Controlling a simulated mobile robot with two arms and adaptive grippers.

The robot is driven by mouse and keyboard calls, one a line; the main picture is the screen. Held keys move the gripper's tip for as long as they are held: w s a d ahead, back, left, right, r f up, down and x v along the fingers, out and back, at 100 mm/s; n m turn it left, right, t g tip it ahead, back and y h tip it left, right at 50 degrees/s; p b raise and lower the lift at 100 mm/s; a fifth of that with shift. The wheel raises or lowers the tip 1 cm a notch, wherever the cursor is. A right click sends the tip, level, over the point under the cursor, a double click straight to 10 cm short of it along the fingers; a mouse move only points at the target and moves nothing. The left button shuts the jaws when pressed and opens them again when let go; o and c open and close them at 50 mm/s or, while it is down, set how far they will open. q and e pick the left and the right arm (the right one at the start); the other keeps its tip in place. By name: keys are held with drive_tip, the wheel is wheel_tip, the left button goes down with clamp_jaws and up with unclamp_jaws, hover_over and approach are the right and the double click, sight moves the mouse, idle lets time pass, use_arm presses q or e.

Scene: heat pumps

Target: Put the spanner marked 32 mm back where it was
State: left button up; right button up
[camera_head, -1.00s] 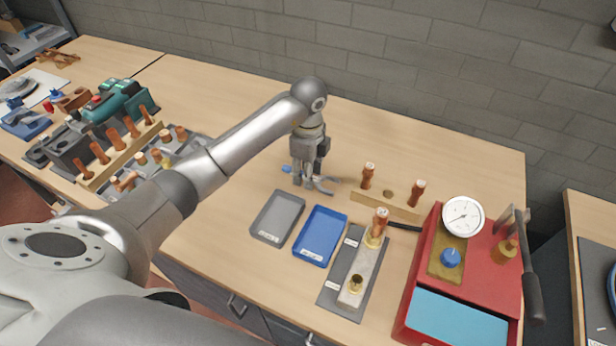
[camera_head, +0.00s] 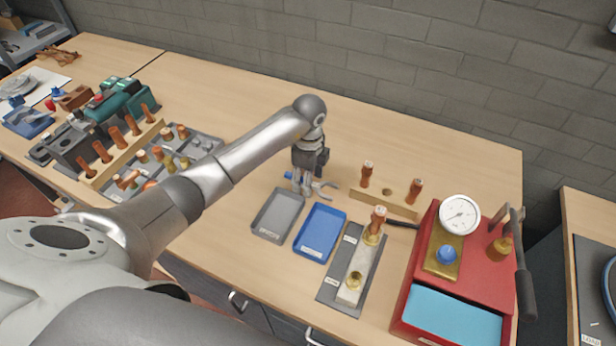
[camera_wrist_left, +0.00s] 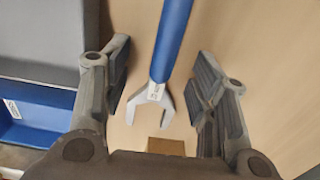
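The spanner (camera_head: 327,190) has a blue handle and a grey open jaw. It lies on the wooden bench behind the trays, its jaw pointing right in the head view. In the left wrist view the spanner (camera_wrist_left: 172,45) runs between the fingers, with gaps on both sides; the small label on its neck is too small to read. My left gripper (camera_head: 303,189) is down over the spanner. Its fingers (camera_wrist_left: 163,88) are apart and touch nothing that I can see. The gripper hides the middle of the handle in the head view. My right gripper is not in view.
A grey tray (camera_head: 260,229) and a blue tray (camera_head: 302,245) lie in front of the spanner. A wooden rack (camera_head: 375,202) with copper fittings stands right of it. A red gauge unit (camera_head: 410,312) is farther right. The bench behind is clear.

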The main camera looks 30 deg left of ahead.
use_arm(q)
drive_tip(key=shift+r, duration=0.15)
wheel_tip(320, 180, up, 12)
drive_tip(key=b, duration=0.2)
idle(0.4)
idle(0.4)
